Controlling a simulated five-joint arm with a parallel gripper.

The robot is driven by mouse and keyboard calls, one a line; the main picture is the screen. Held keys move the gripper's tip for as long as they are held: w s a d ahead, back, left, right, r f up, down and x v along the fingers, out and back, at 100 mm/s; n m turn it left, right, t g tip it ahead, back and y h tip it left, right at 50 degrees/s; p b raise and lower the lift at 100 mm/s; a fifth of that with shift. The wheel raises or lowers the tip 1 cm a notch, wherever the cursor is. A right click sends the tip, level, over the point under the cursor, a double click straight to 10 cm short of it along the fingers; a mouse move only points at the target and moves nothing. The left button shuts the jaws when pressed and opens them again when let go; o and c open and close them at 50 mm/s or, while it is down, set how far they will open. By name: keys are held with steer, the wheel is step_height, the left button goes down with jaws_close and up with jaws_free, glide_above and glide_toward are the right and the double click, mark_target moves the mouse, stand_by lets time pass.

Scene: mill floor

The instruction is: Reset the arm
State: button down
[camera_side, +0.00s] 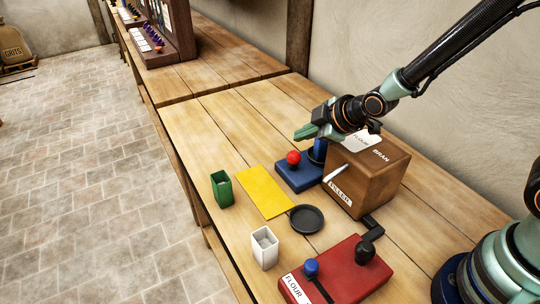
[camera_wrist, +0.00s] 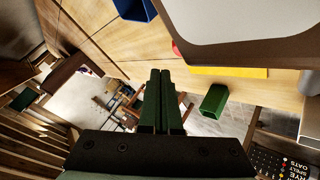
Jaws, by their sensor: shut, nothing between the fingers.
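My gripper (camera_side: 304,133) is above the table, over the back edge of a blue block, just left of the top of a wooden box. Its green fingers are together with nothing between them; in the wrist view the closed fingers (camera_wrist: 160,80) show at the centre. My arm reaches in from the upper right. In the wrist view a large grey-and-brown shape, probably this box, fills the upper right.
On the table (camera_side: 222,131) are the blue block (camera_side: 297,176) with a red ball (camera_side: 293,157), a yellow mat (camera_side: 264,192), a green cup (camera_side: 221,189), a dark dish (camera_side: 306,218), a white cup (camera_side: 264,248) and a red box (camera_side: 345,275) with knobs.

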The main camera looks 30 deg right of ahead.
steer(key=shift+r, duration=0.1)
steer(key=s+d+r+m, duration=0.2)
steer(key=r, duration=0.1)
steer(key=s+d+r+m+g, duration=0.1)
steer(key=s+d+r+m, duration=0.1)
steer(key=s+d+r+m+h, duration=0.1)
steer(key=r, duration=0.2)
steer(key=shift+s+d+r+m, duration=0.3)
steer(key=shift+s+d+m, duration=0.1)
steer(key=s+d+r+m+g, duration=0.1)
steer(key=s+d+r+m, duration=0.1)
steer(key=s, duration=0.3)
steer(key=s+d+r+m+g+h, duration=0.1)
steer(key=s+d+r+m, duration=0.1)
steer(key=s, duration=0.3)
steer(key=shift+r+m, duration=0.3)
steer(key=shift+m, duration=0.5)
